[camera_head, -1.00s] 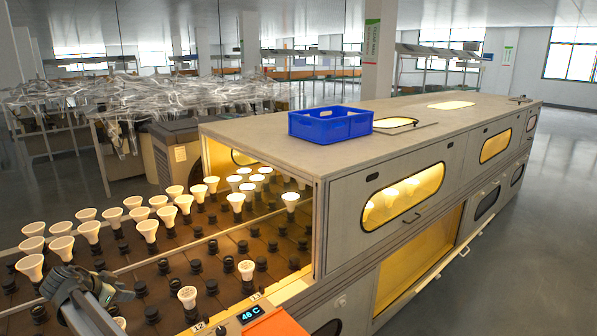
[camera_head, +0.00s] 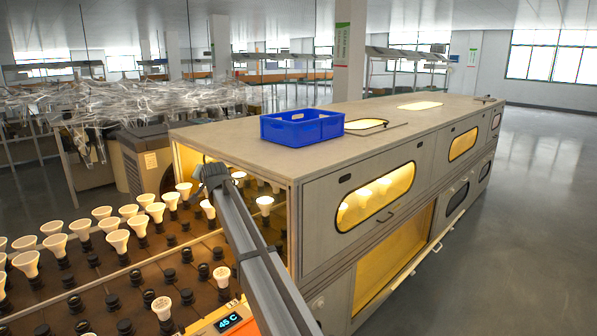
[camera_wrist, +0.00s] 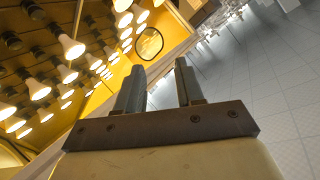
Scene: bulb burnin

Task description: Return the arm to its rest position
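My gripper (camera_head: 208,180) is raised in front of the oven-like cabinet's (camera_head: 350,145) open end, above the bulb rows. My arm slants up to it from the bottom of the head view. In the wrist view my gripper (camera_wrist: 159,68) has its two fingers apart, with nothing between them. The fingertips are too small to make out in the head view. White bulbs (camera_head: 117,238) stand in rows of dark sockets on the rack, some running into the glowing chamber. A single bulb (camera_head: 161,306) stands near the front edge, and another bulb (camera_head: 221,274) is close to my arm.
A blue crate (camera_head: 302,127) sits on the cabinet top. A small display (camera_head: 229,321) reads about 45 °C at the rack's front. Several sockets (camera_head: 112,301) are empty. Open floor (camera_head: 520,200) lies to the right; cluttered benches stand behind.

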